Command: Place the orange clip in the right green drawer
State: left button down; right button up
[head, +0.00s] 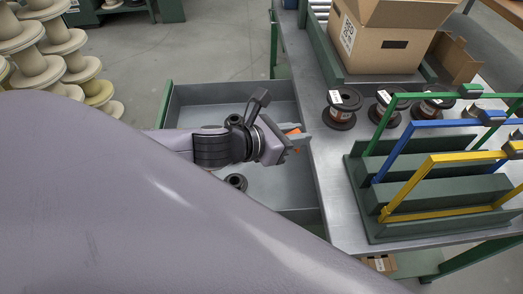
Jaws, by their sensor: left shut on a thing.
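My left gripper (289,141) is shut on the orange clip (294,131), of which only a small part shows between the fingers. The gripper is over the open green drawer (285,93), close to the drawer's side by the table. The drawer is grey inside with a green edge. A dark round part (236,182) shows in the drawer below my left wrist. My large arm link hides the drawer's near part. My right gripper is not in view.
The metal table (328,165) stands right of the drawer. It bears several copper spools (342,108), an open cardboard box (385,40) and a green rack (400,226) with green, blue and yellow frames. Pale spools (38,70) are stacked at the far left.

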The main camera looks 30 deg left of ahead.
pick_arm(q)
jog(key=w+a+m+h, duration=0.1)
jog(key=w+a, duration=0.1)
jog(key=a, duration=0.3)
jog(key=b, duration=0.6)
send_over(275, 178)
jog(key=shift+g, duration=0.3)
notch_tip(275, 178, down, 16)
jog(key=shift+r, duration=0.1)
notch_tip(275, 178, down, 4)
jog(key=shift+s+r+b, duration=0.1)
jog(key=shift+r+b, duration=0.15)
jog(key=shift+b, duration=0.1)
jog(key=shift+f, duration=0.15)
